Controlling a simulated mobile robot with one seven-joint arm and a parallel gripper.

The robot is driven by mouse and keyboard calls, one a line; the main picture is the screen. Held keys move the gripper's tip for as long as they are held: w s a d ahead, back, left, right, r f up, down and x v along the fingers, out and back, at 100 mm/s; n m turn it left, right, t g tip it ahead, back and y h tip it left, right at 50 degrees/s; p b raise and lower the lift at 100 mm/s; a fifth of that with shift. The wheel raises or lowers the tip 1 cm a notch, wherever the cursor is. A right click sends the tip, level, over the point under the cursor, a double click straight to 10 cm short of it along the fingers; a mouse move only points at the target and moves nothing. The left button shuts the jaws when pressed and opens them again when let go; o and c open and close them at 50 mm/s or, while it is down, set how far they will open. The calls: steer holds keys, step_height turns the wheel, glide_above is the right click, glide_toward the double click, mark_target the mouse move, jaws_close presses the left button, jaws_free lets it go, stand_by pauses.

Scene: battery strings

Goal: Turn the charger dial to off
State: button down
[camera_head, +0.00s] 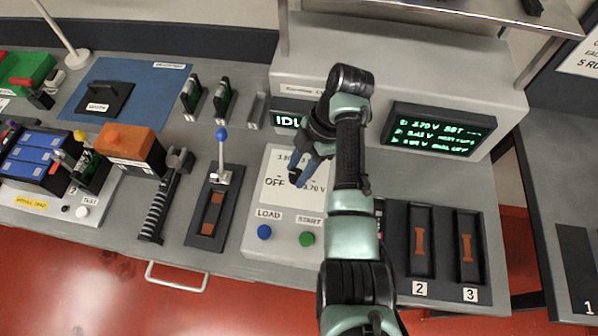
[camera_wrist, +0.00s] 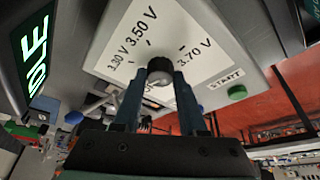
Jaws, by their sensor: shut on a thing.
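The charger dial (camera_wrist: 160,70) is a black round knob on a white label panel printed 3.30 V, 3.50 V and 3.70 V in the wrist view. My gripper (camera_wrist: 158,84) has its two blue-grey fingers on either side of the knob and is shut on it. In the head view my gripper (camera_head: 305,172) reaches down to the charger's label panel (camera_head: 278,188), where "OFF" shows at the left. My arm and gripper hide the dial there, and I cannot tell which mark it points to.
Below the dial are a blue LOAD button (camera_head: 264,232) and a green START button (camera_head: 307,239). A display reading IDLE (camera_head: 287,120) and a green-text screen (camera_head: 438,131) stand behind. A blue-knobbed lever (camera_head: 221,150) rises to the left; slots (camera_head: 420,245) lie right.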

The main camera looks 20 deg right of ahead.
steer(key=shift+n+g+b, duration=0.4)
steer(key=shift+n+b, duration=0.25)
steer(key=shift+n, duration=0.35)
steer(key=shift+c, duration=2.3)
jaws_free()
steer(key=p+v, duration=0.6)
steer(key=v, duration=0.7)
steer(key=shift+w, duration=0.2)
